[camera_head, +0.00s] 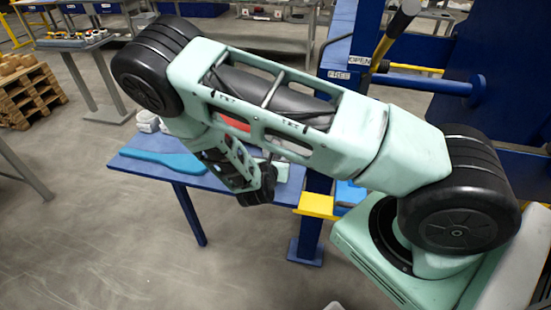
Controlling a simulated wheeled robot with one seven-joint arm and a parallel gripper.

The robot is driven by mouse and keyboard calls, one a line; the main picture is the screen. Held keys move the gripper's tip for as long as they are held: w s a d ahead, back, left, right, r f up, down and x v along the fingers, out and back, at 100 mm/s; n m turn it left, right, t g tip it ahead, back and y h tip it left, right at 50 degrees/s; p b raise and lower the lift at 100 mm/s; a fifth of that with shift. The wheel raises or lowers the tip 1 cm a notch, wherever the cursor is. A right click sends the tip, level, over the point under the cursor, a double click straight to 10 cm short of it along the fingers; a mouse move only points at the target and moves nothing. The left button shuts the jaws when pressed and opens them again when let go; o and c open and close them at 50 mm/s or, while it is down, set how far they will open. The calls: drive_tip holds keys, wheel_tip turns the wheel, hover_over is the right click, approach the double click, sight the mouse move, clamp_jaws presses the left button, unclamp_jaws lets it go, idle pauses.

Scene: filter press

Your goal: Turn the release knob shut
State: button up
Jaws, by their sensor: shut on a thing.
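The release knob cannot be made out; my mint-green and black arm crosses the middle of the view and may cover it. A red patch (236,123) shows through an opening in my arm, but I cannot tell what it belongs to. Two white labels, FREE (339,75) and OPEN (360,61), sit on the blue press frame (420,110) just above my arm. The far part of my arm hangs low over a blue table. My gripper's fingertips are not visible, and what they hold is hidden.
A yellow lever (391,38) slants up at the top right, beside a blue rod (425,84). The blue table (222,183) carries a lighter blue piece (160,153). A yellow block (316,206) juts out below my arm. Open floor (120,240) lies at left.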

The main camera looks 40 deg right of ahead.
drive_tip(key=o, duration=1)
drive_tip(key=shift+a, duration=0.1)
drive_tip(key=b+v, duration=0.3)
drive_tip(key=v, duration=1.4)
drive_tip(key=shift+s+r, duration=0.1)
drive_tip(key=shift+r, duration=0.1)
